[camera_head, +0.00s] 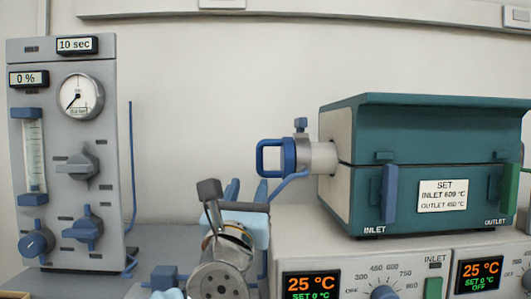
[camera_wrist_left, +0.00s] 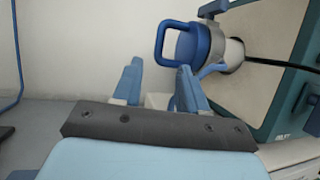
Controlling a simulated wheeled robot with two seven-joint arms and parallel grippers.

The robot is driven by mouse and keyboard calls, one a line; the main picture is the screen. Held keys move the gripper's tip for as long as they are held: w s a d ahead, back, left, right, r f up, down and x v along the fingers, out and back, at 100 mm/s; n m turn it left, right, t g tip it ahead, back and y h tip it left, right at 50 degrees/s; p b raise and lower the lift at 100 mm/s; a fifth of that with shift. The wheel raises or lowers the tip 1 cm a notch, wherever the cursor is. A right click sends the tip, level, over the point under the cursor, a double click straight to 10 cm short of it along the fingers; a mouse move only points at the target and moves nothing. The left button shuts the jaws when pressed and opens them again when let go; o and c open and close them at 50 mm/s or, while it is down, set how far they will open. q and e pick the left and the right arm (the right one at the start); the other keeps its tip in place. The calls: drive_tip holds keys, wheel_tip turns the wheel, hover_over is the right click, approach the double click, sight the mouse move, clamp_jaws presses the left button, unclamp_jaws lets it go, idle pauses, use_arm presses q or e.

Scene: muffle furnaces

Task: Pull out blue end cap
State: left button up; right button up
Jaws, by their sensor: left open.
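The blue end cap (camera_head: 289,157) with its loop handle sits on a metal tube fitting on the left side of the teal furnace (camera_head: 430,140). In the left wrist view the cap (camera_wrist_left: 203,42) shows at the upper middle, its handle loop facing left. My left gripper (camera_head: 248,183) is below and slightly left of the cap in the head view. Its two blue fingers are apart and empty in the left wrist view (camera_wrist_left: 160,66). The handle shows beyond the fingertips, above and nearer the right one. I see no contact. My right gripper is out of view.
A blue tube bends down from the fitting beside the fingers. A grey gas panel (camera_head: 65,120) with a gauge stands at left. The furnace rests on white control units (camera_head: 400,250) with 25 °C displays. The wall area left of the cap is free.

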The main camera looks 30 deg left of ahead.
sight(259, 160)
use_arm(q)
drive_tip(key=p+x, duration=0.3)
drive_tip(key=x, duration=1.1)
drive_tip(key=shift+w, duration=0.1)
clamp_jaws()
